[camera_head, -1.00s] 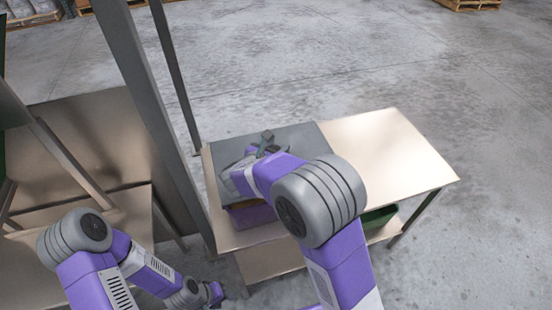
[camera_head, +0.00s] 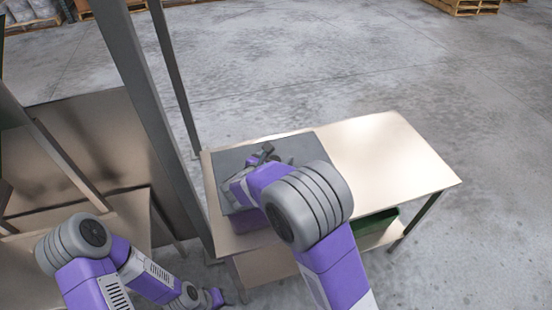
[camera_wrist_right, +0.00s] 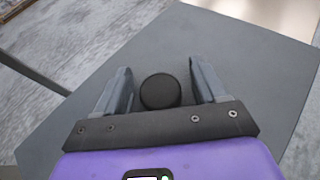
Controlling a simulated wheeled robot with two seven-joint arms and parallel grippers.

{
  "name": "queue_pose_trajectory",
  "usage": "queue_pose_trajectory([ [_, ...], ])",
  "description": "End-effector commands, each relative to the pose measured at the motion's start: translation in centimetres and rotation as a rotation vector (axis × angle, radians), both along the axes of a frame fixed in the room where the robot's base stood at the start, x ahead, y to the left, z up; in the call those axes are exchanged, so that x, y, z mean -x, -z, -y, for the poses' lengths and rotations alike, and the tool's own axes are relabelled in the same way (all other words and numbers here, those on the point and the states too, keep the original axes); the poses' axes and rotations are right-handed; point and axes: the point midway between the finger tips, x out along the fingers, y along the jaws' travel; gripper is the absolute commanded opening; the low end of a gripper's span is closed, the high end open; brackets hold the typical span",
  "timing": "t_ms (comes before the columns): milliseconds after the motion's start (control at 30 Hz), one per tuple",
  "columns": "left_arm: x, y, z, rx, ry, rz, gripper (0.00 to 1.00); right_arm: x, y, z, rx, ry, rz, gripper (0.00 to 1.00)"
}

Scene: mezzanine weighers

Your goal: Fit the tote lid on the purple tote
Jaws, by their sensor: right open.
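The grey tote lid (camera_head: 229,163) lies over the purple tote (camera_head: 250,221) on the table, and only part of the tote's near side shows beneath it. In the right wrist view the lid (camera_wrist_right: 235,50) fills most of the picture, with a round black knob (camera_wrist_right: 160,91) on it. My right gripper (camera_head: 267,155) is over the lid; its open fingers (camera_wrist_right: 160,78) stand on either side of the knob, with gaps. My arm hides part of the lid and tote. My left gripper (camera_head: 212,298) is low at the left, apart from both, too small to read.
The pale table (camera_head: 385,150) is bare to the right of the lid. A green bin (camera_head: 376,224) sits on its lower shelf. A grey post (camera_head: 150,110) rises close to the table's left side, and a brown bench stands farther left.

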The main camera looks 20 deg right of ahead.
Motion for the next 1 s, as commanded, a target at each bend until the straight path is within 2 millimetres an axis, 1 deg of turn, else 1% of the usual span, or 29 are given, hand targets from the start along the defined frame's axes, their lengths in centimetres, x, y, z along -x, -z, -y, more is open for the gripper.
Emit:
queue_pose_trajectory([
  [233,0.0,-0.6,0.0,0.000,0.000,0.000,0.43,0.1,-0.5,-0.2,-0.001,-0.002,0.001,0.71],
  [367,0.0,-1.0,0.0,0.000,0.000,0.000,0.43,1.7,-1.5,-1.7,-0.002,-0.003,0.002,0.71],
  [600,0.0,-1.9,0.0,0.000,0.000,0.000,0.43,5.3,-3.5,-5.1,-0.001,-0.004,0.001,0.71],
  [700,0.0,-2.1,0.0,0.000,0.000,0.000,0.43,6.6,-4.1,-6.2,0.000,-0.003,0.000,0.71],
  [833,0.0,-2.3,0.0,0.000,0.000,0.000,0.43,7.6,-4.6,-7.2,-0.001,-0.003,0.001,0.71],
  [1000,0.0,-2.4,0.0,0.000,0.000,0.000,0.43,8.1,-4.9,-7.5,0.000,0.001,0.000,0.71],
])
